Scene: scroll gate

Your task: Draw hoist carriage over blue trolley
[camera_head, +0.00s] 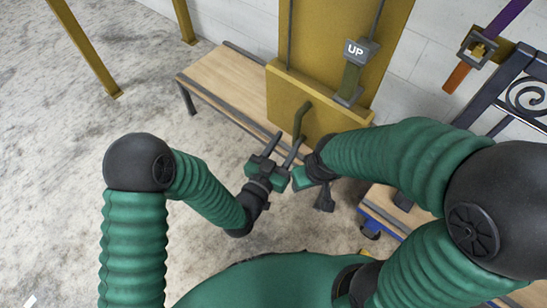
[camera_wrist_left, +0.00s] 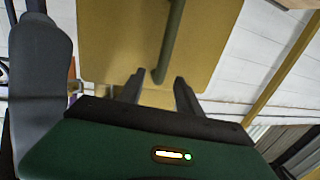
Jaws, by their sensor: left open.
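My left gripper (camera_head: 286,144) is open just below the handle. In the left wrist view the handle (camera_wrist_left: 170,40) comes down towards the gap between the open fingers (camera_wrist_left: 157,88), and nothing shows gripped. My right gripper (camera_head: 322,196) is beside the left one, partly hidden by its own wrist, and its fingers cannot be made out clearly. The blue trolley (camera_head: 388,222) is at lower right, largely hidden by my right arm.
An UP sign (camera_head: 355,50) is above an olive lever. A dark scroll gate (camera_head: 520,95) and a purple-orange bar (camera_head: 500,22) are at the right. The floor at left is mostly clear, with yellow posts (camera_head: 85,50) at the back.

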